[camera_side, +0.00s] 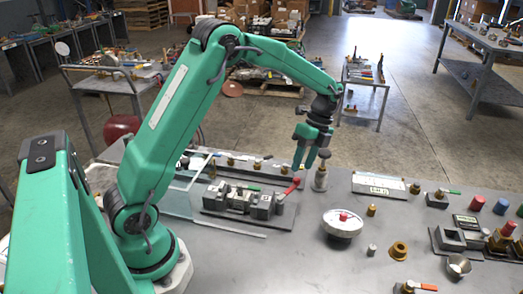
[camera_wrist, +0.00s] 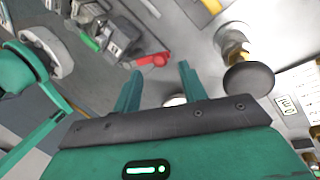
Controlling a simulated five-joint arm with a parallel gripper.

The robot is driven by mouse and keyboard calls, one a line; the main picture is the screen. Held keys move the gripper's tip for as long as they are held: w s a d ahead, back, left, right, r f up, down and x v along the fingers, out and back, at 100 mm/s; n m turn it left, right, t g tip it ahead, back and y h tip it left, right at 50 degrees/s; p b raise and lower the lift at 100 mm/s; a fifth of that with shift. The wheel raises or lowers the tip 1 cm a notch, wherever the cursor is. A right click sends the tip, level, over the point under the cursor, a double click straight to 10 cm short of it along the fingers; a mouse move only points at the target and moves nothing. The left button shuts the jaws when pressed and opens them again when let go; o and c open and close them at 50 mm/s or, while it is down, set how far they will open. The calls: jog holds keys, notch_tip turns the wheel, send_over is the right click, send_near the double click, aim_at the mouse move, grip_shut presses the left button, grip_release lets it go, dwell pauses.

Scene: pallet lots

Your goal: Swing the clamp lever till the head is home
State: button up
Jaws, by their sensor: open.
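The grey clamp fixture (camera_side: 238,201) sits on a flat base plate on the table, left of centre in the side view. Its red-handled lever (camera_side: 291,187) is at the fixture's right end and slants up to the right. In the wrist view the lever's red handle (camera_wrist: 152,60) lies just beyond the fingertips, with the grey fixture blocks (camera_wrist: 115,38) up and to its left. My gripper (camera_side: 304,165) is open and empty above the lever's end; its two fingers (camera_wrist: 158,80) stand apart in the wrist view. The clamp head's exact position cannot be made out.
A dark round-topped post (camera_wrist: 248,78) with a brass collar stands close right of my fingers. A clear panel (camera_side: 181,190) stands left of the fixture. A white dial (camera_side: 342,224) and brass fitting (camera_side: 398,251) are to the right. The table's front middle is largely clear.

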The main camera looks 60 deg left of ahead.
aim_at(298, 178)
jog(key=shift+x, duration=2.1)
jog(key=shift+d, duration=0.1)
grip_shut()
